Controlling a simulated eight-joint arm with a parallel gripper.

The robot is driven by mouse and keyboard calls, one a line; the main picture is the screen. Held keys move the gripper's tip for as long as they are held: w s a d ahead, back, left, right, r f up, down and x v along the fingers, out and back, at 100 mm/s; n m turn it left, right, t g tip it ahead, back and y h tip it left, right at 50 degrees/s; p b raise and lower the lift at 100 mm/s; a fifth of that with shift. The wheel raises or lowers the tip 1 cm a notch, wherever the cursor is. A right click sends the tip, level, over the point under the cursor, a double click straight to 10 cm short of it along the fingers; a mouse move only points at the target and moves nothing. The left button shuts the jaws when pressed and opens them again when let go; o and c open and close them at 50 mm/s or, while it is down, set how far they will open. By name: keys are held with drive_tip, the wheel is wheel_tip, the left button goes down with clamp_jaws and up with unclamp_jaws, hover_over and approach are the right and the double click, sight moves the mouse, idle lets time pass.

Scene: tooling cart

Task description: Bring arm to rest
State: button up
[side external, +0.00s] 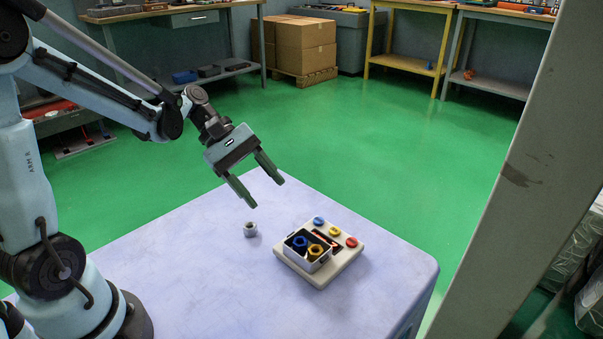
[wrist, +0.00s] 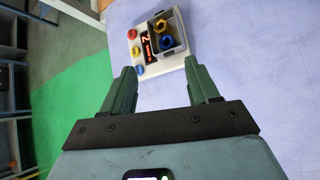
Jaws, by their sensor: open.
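My gripper (side external: 262,190) is open and empty in the side view. It hangs above the cart top (side external: 180,245), up and to the left of a grey device with coloured buttons. The wrist view shows its two green fingers (wrist: 164,90) spread apart with nothing between them. My arm reaches in from the left, raised clear of the cart.
The grey device (side external: 347,262) carries blue, yellow and red buttons and a tray (side external: 290,252) holding a blue nut (side external: 300,242) and a yellow nut (side external: 315,251). A grey nut (side external: 250,229) stands left of it. A grey post (side external: 520,180) rises at right.

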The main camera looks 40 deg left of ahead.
drive_tip(key=s+m+t+y, duration=0.1)
drive_tip(key=m+y, duration=0.2)
drive_tip(key=m, duration=0.2)
drive_tip(key=s+r+m+t+y, duration=0.1)
drive_tip(key=s+m+t+y, duration=0.1)
drive_tip(key=m, duration=0.3)
drive_tip(key=s+r+m+t+y, duration=0.1)
drive_tip(key=s+m+t+y, duration=0.1)
drive_tip(key=m+y, duration=0.2)
drive_tip(key=shift+a+r+m, duration=0.1)
drive_tip(key=shift+r+m, duration=0.05)
drive_tip(key=shift+m, duration=0.65)
idle(0.4)
